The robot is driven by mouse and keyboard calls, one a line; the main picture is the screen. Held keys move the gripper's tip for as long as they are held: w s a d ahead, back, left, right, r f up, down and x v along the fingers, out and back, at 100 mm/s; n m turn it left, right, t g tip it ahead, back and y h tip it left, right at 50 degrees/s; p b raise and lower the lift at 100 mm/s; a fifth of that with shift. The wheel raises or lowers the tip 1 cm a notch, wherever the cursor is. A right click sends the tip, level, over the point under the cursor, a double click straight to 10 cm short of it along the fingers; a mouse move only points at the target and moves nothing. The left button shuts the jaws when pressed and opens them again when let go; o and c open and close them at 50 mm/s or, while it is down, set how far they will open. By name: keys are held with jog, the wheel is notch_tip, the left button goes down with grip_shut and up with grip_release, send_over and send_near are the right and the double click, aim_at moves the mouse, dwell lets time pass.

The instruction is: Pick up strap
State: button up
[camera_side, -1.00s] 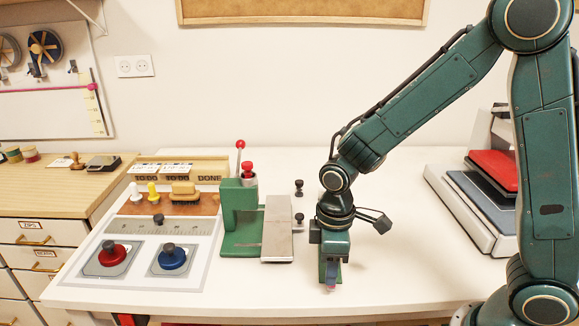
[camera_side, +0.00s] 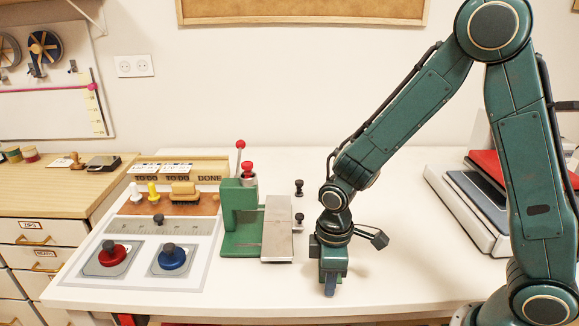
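I cannot make out a strap for certain in this view. My gripper (camera_side: 330,288) points straight down close over the white table near its front edge, right of the green press. Its fingers are seen edge-on, so whether they are open or shut, or have anything between them, does not show. The table spot right under the fingertips is hidden by the gripper.
The green press (camera_side: 238,218) with its metal plate (camera_side: 277,235) stands left of my gripper. Red (camera_side: 112,255) and blue (camera_side: 172,257) knobbed pieces lie further left. The table (camera_side: 400,245) between gripper and stack is clear.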

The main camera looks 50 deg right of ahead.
grip_shut()
jog(key=shift+r, duration=0.1)
notch_tip(320, 180, up, 20)
dwell(0.9)
dwell(0.6)
